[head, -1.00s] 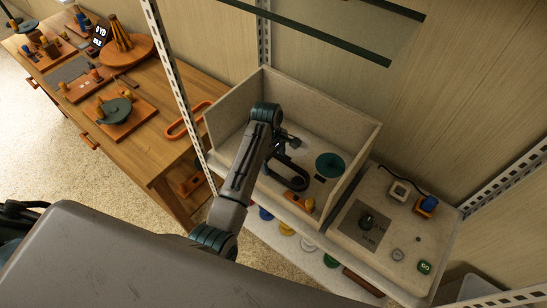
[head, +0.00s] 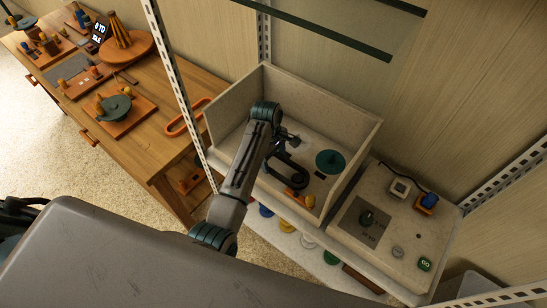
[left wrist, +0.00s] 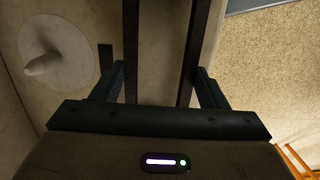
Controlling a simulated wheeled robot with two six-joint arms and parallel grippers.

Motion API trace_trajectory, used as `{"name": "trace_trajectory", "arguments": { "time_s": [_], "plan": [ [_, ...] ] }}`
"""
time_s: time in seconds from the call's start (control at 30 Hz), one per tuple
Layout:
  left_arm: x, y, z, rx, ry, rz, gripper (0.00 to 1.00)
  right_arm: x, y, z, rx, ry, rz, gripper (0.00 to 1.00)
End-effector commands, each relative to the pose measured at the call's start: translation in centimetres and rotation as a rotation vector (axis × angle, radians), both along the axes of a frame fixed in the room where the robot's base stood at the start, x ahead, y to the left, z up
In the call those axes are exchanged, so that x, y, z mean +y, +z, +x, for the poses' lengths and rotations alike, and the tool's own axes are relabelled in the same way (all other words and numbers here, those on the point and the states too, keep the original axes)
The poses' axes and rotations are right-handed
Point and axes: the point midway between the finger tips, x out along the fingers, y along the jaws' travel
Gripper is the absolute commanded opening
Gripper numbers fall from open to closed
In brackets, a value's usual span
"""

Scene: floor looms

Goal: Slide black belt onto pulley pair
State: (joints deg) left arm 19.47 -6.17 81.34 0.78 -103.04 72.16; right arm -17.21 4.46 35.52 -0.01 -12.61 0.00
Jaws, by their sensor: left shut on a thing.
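My left gripper (head: 280,150) reaches into the open-topped pale box (head: 349,178) and is shut on the black belt (head: 298,180). The belt hangs as a dark loop toward the box's front. In the left wrist view two dark strands of the belt (left wrist: 192,45) run between and past the fingers (left wrist: 160,85). A teal disc-shaped pulley (head: 330,161) stands on the box floor right of the gripper, apart from the belt. A pale round pulley with a peg (left wrist: 50,65) shows left of the fingers in the left wrist view. My right gripper is not in view.
Orange parts (head: 303,199) lie by the box's front edge. Right of the box is a control panel (head: 390,235) with a dark knob and green button. Coloured discs (head: 285,228) lie below in front. A wooden workbench (head: 150,140) stands left, past a perforated post (head: 178,95).

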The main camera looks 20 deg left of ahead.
Motion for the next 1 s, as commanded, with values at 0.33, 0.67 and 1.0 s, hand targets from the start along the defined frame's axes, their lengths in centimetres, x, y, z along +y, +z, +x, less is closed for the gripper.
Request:
{"name": "trace_trajectory", "arguments": {
  "time_s": [0.33,0.67,1.0],
  "plan": [
    [0.0,-0.8,0.0,0.000,0.000,0.000,0.44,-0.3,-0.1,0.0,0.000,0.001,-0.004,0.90],
    [0.0,-1.8,0.0,0.001,0.000,0.000,0.44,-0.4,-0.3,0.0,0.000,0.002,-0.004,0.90],
    [0.0,-1.7,0.0,0.000,0.000,0.000,0.91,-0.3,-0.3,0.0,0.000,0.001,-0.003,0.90]
  ]
}}
